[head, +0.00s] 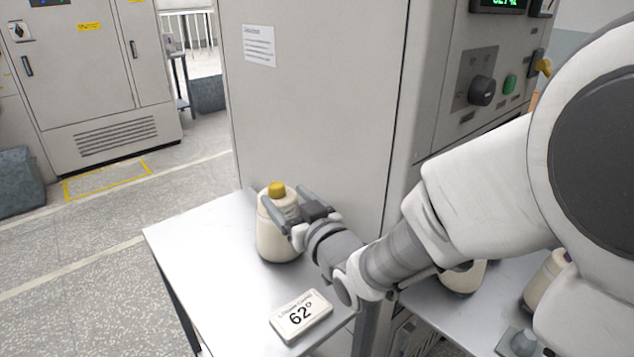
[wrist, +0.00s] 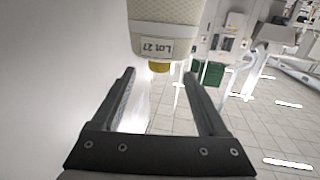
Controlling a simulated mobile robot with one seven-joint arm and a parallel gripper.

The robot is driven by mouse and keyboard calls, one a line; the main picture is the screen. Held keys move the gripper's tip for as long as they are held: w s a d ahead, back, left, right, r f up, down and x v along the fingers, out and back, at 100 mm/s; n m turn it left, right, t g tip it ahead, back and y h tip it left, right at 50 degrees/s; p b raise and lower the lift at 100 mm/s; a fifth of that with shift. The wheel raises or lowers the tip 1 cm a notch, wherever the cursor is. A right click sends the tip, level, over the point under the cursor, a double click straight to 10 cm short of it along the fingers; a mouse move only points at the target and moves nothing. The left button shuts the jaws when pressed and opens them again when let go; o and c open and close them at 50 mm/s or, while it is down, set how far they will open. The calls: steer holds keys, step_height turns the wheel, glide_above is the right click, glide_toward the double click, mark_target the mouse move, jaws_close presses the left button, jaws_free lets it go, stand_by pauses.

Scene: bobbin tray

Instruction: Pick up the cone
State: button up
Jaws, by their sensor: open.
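The cone (head: 275,239) is a cream yarn package with a yellow top, standing upright on the metal table by the tall grey cabinet. In the wrist view the cone (wrist: 168,38) appears upside down at the top, with a label reading "LOT 27" and its yellow tip (wrist: 158,67) pointing down the picture. My gripper (head: 285,207) is at the upper part of the cone from the right in the head view. In the wrist view my gripper (wrist: 158,76) has its two fingers wide apart with nothing clamped between them. Whether a finger touches the cone I cannot tell.
The metal table (head: 190,250) has bare surface left of the cone. The tall grey cabinet (head: 310,110) stands right behind the cone. More cream cones (head: 546,278) stand on the right, partly behind my arm.

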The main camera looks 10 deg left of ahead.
mark_target(280, 190)
steer(key=shift+x, duration=2.75)
jaws_close()
